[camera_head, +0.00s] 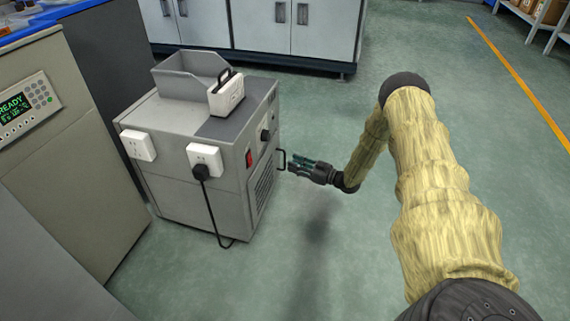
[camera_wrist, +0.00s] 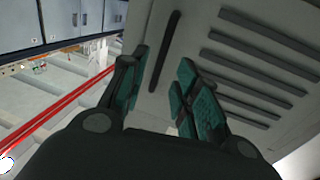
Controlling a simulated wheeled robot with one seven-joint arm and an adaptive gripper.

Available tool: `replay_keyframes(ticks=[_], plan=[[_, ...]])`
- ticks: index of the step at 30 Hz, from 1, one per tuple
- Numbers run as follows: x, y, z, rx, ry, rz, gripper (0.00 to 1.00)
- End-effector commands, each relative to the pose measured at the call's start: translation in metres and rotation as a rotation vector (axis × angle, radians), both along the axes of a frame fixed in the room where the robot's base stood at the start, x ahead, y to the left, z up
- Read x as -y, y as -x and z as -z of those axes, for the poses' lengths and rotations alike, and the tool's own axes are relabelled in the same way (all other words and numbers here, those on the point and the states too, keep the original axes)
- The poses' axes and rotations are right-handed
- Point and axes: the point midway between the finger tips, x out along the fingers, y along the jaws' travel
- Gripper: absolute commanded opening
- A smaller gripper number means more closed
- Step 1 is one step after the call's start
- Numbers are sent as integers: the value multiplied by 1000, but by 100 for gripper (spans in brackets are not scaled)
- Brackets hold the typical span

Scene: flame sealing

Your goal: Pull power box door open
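The power box is a grey cabinet (camera_head: 185,200) left of centre in the head view. Its door, with a louvred vent (camera_head: 262,187), is on the right-hand side and looks shut. A dark bar handle (camera_head: 284,158) stands out from that door. My gripper (camera_head: 291,162) is at the handle, pointing left at the door. In the wrist view, the door panel (camera_wrist: 210,30) fills the right, and the handle (camera_wrist: 167,50) appears in the gap between the green-padded fingers of my gripper (camera_wrist: 160,78). The fingers are apart, with space visible on both sides of the bar. I cannot tell whether they touch it.
A black cable (camera_head: 213,218) hangs from a socket on the box front. A grey bin (camera_head: 188,73) and a white device (camera_head: 226,94) sit on top. A control machine (camera_head: 60,150) stands at left. White cabinets (camera_head: 270,28) stand behind. Open floor (camera_head: 335,240) lies right of the box.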

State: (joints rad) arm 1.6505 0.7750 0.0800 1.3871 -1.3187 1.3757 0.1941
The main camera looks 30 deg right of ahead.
Motion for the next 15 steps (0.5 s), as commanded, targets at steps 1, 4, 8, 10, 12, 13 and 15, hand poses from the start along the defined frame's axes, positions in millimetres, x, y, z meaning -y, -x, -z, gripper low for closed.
replay_keyframes(ticks=[1,4,8,10,12,13,15], plan=[[-5,-8,4,2,-1,-1,31],[-11,-21,3,2,0,1,31],[-18,-34,2,1,0,2,31],[-21,-39,2,1,0,3,31],[-22,-43,1,1,0,4,31],[-23,-44,1,1,0,4,31],[-24,-46,1,0,0,4,31]])
